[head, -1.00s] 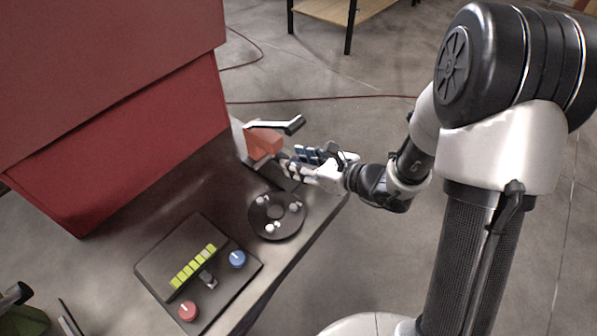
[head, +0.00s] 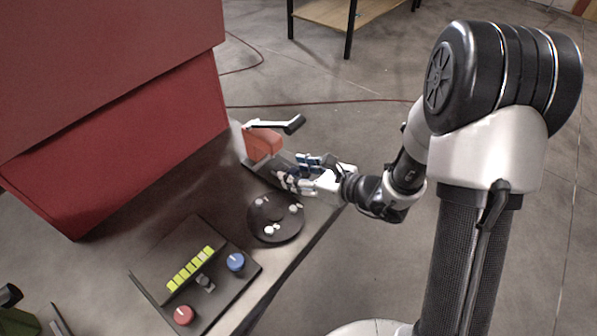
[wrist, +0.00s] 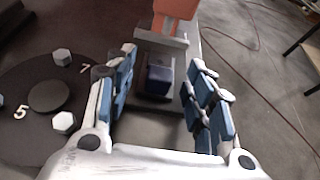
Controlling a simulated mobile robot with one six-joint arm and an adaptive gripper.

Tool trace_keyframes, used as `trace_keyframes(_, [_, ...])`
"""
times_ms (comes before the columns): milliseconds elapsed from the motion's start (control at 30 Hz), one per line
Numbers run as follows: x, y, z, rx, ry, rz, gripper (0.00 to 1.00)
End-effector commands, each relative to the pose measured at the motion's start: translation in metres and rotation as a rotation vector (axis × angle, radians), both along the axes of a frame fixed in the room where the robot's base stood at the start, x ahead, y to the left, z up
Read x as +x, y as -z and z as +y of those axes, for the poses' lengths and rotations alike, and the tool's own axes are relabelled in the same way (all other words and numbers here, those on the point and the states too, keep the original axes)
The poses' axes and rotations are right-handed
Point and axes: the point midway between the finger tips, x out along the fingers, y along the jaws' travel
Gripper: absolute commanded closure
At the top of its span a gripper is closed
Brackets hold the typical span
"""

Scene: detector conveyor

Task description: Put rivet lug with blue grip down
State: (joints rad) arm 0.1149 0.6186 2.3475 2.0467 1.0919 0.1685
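My gripper (head: 298,172) is over the far right part of the dark table, beside the orange-red device. In the wrist view its two blue-padded fingers (wrist: 164,68) are spread apart. A dark blue block (wrist: 158,79), which looks like the blue grip of the rivet lug, stands between them with a visible gap on each side. It seems to rest on a grey surface below the orange-red device. The rest of the lug is hard to make out. In the head view my fingers hide the block.
The orange-red device (head: 262,143) with a black-handled lever (head: 293,124) stands just beyond my gripper. A round dark disc (head: 262,228) with hex studs lies to the left. A control panel (head: 222,293) with blue and red knobs is nearer. A red housing (head: 140,140) stands behind.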

Motion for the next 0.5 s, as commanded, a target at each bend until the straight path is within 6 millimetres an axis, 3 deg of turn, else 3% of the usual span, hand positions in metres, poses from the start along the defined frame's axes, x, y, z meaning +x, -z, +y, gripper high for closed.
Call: trace_keyframes(500, [-0.0022, -0.0071, -0.0044, 0.0, 0.002, 0.0, 0.44])
